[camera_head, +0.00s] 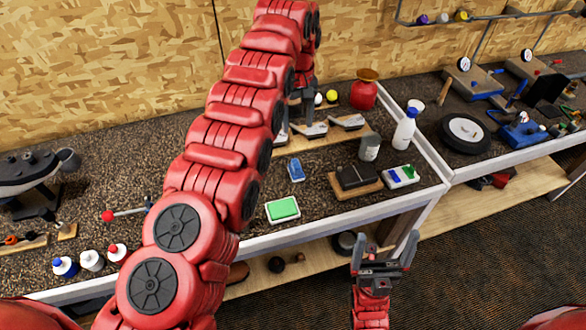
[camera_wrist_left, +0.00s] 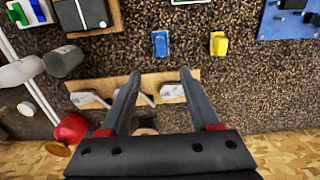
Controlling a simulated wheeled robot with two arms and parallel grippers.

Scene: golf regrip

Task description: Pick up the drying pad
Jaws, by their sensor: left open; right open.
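No label marks the drying pad, and I cannot tell for certain which item it is. Pad-like items on the bench are a green pad in a white tray (camera_head: 283,209), a small blue block (camera_head: 295,170) and a dark block on a wooden board (camera_head: 356,178). The left wrist view shows the blue block (camera_wrist_left: 160,44) beyond my fingertips and a yellow block (camera_wrist_left: 219,43) to its right. My left gripper (camera_wrist_left: 160,73) is open and empty above the bench, partly hidden by my arm in the head view. My right gripper (camera_head: 383,255) is open and empty before the bench's front edge.
Several club heads on a wooden rack (camera_head: 348,122) lie below the left gripper. A red flask (camera_head: 364,92), a white spray bottle (camera_head: 405,130) and a grey cup (camera_head: 370,147) stand to the right. Small bottles (camera_head: 91,260) stand at the front left.

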